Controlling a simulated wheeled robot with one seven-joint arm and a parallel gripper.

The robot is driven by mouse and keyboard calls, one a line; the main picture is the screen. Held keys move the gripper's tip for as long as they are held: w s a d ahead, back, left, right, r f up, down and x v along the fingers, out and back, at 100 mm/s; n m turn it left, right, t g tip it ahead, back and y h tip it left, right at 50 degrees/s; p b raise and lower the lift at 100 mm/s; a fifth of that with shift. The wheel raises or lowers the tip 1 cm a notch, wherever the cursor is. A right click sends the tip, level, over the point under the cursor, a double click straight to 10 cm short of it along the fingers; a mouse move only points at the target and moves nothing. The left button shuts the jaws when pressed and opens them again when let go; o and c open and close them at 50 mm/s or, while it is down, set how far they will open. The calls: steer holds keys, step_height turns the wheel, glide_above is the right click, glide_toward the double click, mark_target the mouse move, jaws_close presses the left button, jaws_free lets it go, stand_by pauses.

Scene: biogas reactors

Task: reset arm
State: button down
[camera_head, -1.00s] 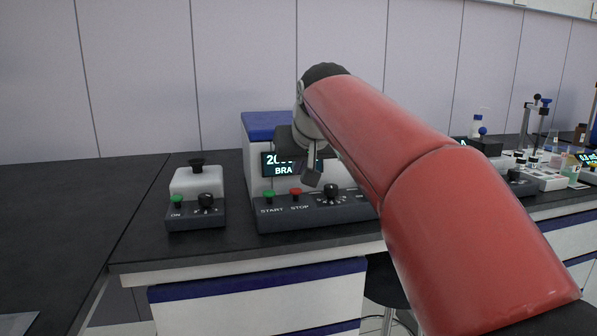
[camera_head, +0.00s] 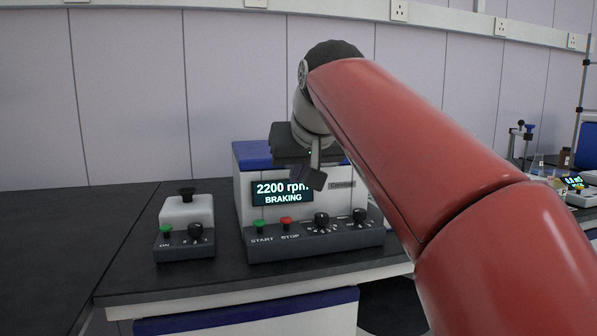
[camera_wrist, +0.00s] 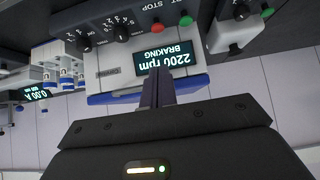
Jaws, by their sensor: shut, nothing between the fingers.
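My red arm reaches in from the lower right of the head view. My gripper (camera_head: 307,176) hangs at its end, in front of the centrifuge (camera_head: 243,205), apart from its buttons. In the wrist view my gripper (camera_wrist: 157,75) shows its fingers together, shut and empty. The centrifuge is white with a blue lid and a dark front panel. Its display (camera_head: 283,192) reads "2200 rpm BRAKING". A green START button (camera_head: 259,226), a red STOP button (camera_head: 286,223) and black knobs (camera_head: 321,220) sit on the panel. My arm hides part of its right side.
A small mixer (camera_head: 187,212) with a black top cup, green button and knob stands to the left on the black bench (camera_head: 60,230). More instruments (camera_head: 580,190) stand at the far right. The bench's left part is clear.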

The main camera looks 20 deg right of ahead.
steer(key=s+f+g, duration=0.1)
steer(key=s+f, duration=1)
steer(key=f, duration=0.4)
steer(key=s+f+g, duration=0.2)
steer(key=s+f, duration=0.9)
steer(key=f, duration=0.5)
steer(key=shift+f, duration=0.25)
